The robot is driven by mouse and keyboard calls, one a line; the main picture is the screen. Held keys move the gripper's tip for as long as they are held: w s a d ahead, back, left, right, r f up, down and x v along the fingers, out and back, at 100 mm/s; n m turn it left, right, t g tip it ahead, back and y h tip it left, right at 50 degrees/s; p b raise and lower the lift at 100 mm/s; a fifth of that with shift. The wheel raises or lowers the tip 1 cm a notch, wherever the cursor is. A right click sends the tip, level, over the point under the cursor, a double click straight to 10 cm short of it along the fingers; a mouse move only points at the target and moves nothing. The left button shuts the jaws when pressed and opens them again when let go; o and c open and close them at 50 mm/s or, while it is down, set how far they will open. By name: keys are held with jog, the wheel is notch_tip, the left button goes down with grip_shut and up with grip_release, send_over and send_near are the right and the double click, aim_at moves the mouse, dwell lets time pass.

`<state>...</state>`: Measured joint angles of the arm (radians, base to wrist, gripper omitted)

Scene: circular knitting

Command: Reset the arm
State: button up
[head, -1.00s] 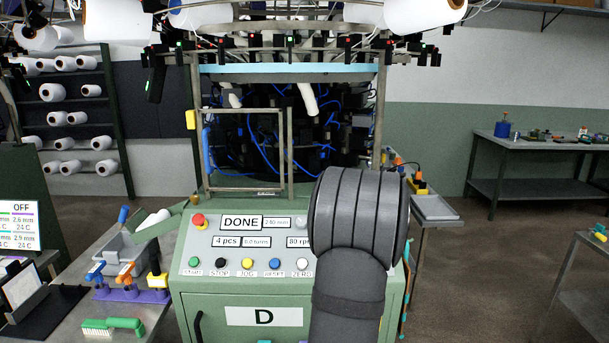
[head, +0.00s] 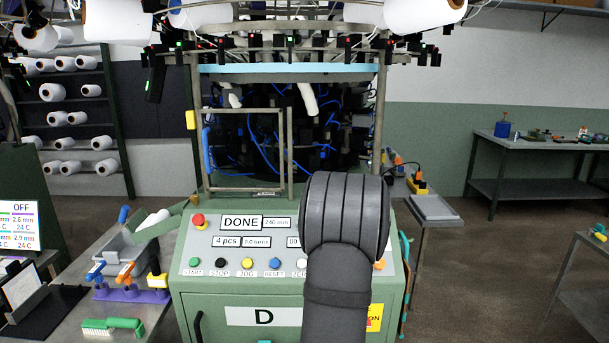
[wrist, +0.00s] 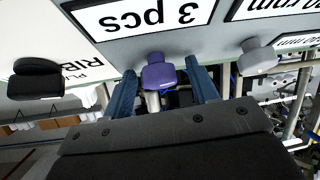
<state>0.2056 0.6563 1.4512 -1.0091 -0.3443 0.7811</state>
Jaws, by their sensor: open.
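My arm (head: 340,250) stands in front of the knitting machine's control panel (head: 205,240) and hides part of its right side. My gripper is hidden in the head view. In the wrist view my gripper (wrist: 162,82) has its two blue fingers apart. A purple knob (wrist: 157,72) shows between the fingers in the picture, with gaps on both sides; I cannot tell how far off it is. The panel there appears upside down with a "3 pcs" label (wrist: 143,12). In the head view a display (head: 240,222) reads DONE and another reads "4 pcs" (head: 226,241).
The machine's metal-framed gate (head: 248,150) is behind the panel. A side bench at left holds a purple tool stand (head: 130,294) and a green brush (head: 112,325). A grey table (head: 540,143) stands far right, with open floor (head: 480,260) before it. The wrist view also shows a black knob (wrist: 38,78).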

jog(key=shift+m+h, duration=0.9)
jog(key=shift+m, duration=0.6)
jog(key=shift+m+h, duration=0.9)
jog(key=shift+m, duration=0.6)
jog(key=shift+s+r+g, duration=0.25)
jog(key=shift+r+g, duration=0.05)
jog(key=shift+r, duration=0.25)
jog(key=s+r+n+g+y, duration=0.1)
jog(key=s+r+n+g, duration=0.1)
jog(key=s+r, duration=0.6)
jog(key=shift+r+g+y, duration=0.3)
jog(key=shift+r+g, duration=0.3)
jog(key=shift+g, duration=0.2)
jog(key=o, duration=0.3)
jog(key=s+r+g, duration=0.1)
jog(key=s+r, duration=0.1)
jog(key=s, duration=0.1)
jog(key=s+r+n+g, duration=0.1)
jog(key=s, duration=0.2)
jog(key=s+r+g, duration=0.1)
jog(key=s+r, duration=0.1)
jog(key=s, duration=0.1)
jog(key=shift+s+r+n+y, duration=0.2)
jog(key=shift+r+n+y, duration=0.1)
jog(key=shift+n, duration=0.1)
jog(key=o, duration=0.4)
jog(key=shift+f, duration=0.2)
jog(key=o, duration=0.3)
jog(key=x, duration=0.9)
jog(key=shift+w+f, duration=0.2)
